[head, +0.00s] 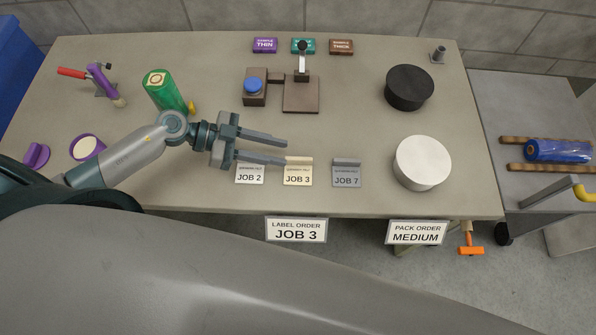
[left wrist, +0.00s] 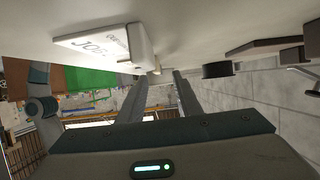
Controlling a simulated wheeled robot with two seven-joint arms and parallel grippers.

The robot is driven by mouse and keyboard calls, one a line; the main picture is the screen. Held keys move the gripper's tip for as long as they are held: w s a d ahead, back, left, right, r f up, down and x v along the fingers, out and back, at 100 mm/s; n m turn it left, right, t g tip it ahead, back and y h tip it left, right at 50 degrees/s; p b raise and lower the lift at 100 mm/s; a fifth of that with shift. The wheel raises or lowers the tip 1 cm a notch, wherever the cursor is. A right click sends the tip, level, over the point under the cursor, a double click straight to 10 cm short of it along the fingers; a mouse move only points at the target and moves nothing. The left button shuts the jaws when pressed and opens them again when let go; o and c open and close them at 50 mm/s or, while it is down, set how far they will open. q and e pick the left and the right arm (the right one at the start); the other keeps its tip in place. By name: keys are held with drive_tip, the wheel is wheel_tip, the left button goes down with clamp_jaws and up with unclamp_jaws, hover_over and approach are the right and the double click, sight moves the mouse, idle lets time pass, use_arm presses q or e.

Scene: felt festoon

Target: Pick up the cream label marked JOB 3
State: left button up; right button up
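The cream label marked JOB 3 (head: 298,177) stands near the table's front edge, between the white JOB 2 label (head: 249,176) and the grey JOB 7 label (head: 346,177). My left gripper (head: 286,152) is open and empty, its two fingers apart and pointing right. In the head view its lower fingertip overlaps the top edge of the JOB 3 area; I cannot tell whether it touches. In the left wrist view my open fingers (left wrist: 158,77) show, with a pale label reading JOB (left wrist: 95,42) beside them; its number is not readable. My right gripper is not in view.
A white cylinder (head: 422,163) and a black one (head: 409,88) stand to the right. A device with a blue button (head: 253,86) is behind the gripper. A green roll (head: 166,92) lies left. Signs read JOB 3 (head: 296,229) and MEDIUM (head: 416,233) at the front edge.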

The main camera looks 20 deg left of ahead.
sight(298, 158)
use_arm(q)
drive_tip(key=shift+s+p+x, duration=0.15)
drive_tip(key=shift+p+x, duration=0.25)
drive_tip(key=shift+x, duration=0.7)
drive_tip(key=shift+s+p+x, duration=0.15)
drive_tip(key=shift+p+x, duration=0.2)
drive_tip(key=shift+x, duration=0.8)
drive_tip(key=shift+r, duration=0.1)
clamp_jaws()
